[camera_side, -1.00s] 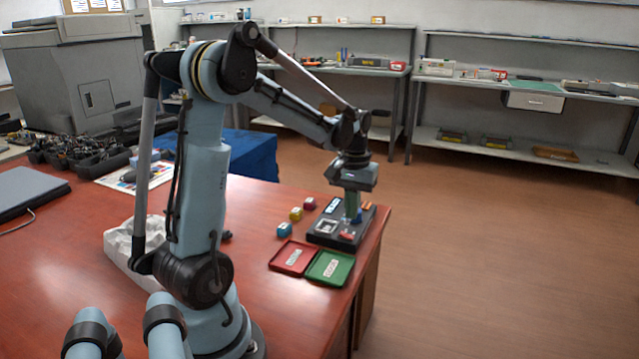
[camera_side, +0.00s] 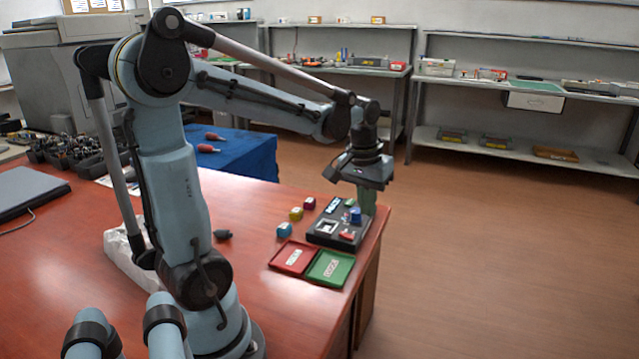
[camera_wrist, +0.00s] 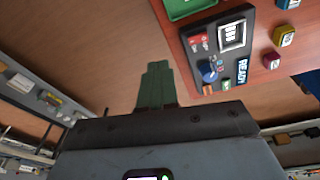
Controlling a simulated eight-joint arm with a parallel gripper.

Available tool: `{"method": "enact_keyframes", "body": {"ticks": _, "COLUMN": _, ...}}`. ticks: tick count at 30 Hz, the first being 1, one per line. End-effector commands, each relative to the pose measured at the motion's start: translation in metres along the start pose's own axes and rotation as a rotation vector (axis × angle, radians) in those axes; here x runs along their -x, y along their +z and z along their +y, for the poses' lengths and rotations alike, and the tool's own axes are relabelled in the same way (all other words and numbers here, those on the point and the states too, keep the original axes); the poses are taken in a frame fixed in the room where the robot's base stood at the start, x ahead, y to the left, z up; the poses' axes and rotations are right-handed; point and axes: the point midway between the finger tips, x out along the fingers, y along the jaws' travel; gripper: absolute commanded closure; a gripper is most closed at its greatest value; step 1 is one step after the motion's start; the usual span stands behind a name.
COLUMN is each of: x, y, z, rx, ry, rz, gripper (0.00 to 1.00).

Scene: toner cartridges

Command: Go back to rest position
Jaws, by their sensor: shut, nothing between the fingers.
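My gripper (camera_side: 367,208) is shut and empty, its green fingers pressed together. In the side view it hangs at the table's right edge, beside the black board. In the wrist view its fingers (camera_wrist: 155,75) point at the bare floor, left of the board. The black board (camera_side: 318,238) carries a "READY" label, a blue piece (camera_side: 355,215), a red piece (camera_side: 347,235), a small green piece (camera_side: 350,202) and a pale square frame (camera_side: 327,227). The board also shows in the wrist view (camera_wrist: 246,52).
A red tray (camera_side: 275,264) and a green tray (camera_side: 313,276) lie in front of the board. Cyan (camera_side: 284,230), yellow (camera_side: 296,214) and magenta (camera_side: 310,203) cubes stand left of it. Open floor (camera_side: 490,250) lies to the right, with shelves (camera_side: 480,147) behind.

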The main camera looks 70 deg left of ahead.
Motion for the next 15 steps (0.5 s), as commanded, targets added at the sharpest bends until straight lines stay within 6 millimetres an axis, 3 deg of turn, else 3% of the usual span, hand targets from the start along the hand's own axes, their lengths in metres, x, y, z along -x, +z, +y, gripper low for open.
{"method": "enact_keyframes", "body": {"ticks": 6, "x": 0.018, "y": 0.044, "z": 0.045, "rx": -0.220, "ry": 0.065, "rz": 0.165, "gripper": 1.00}}
{"method": "enact_keyframes", "body": {"ticks": 15, "x": 0.022, "y": 0.096, "z": 0.084, "rx": -0.466, "ry": 0.160, "rz": 0.367, "gripper": 1.00}}
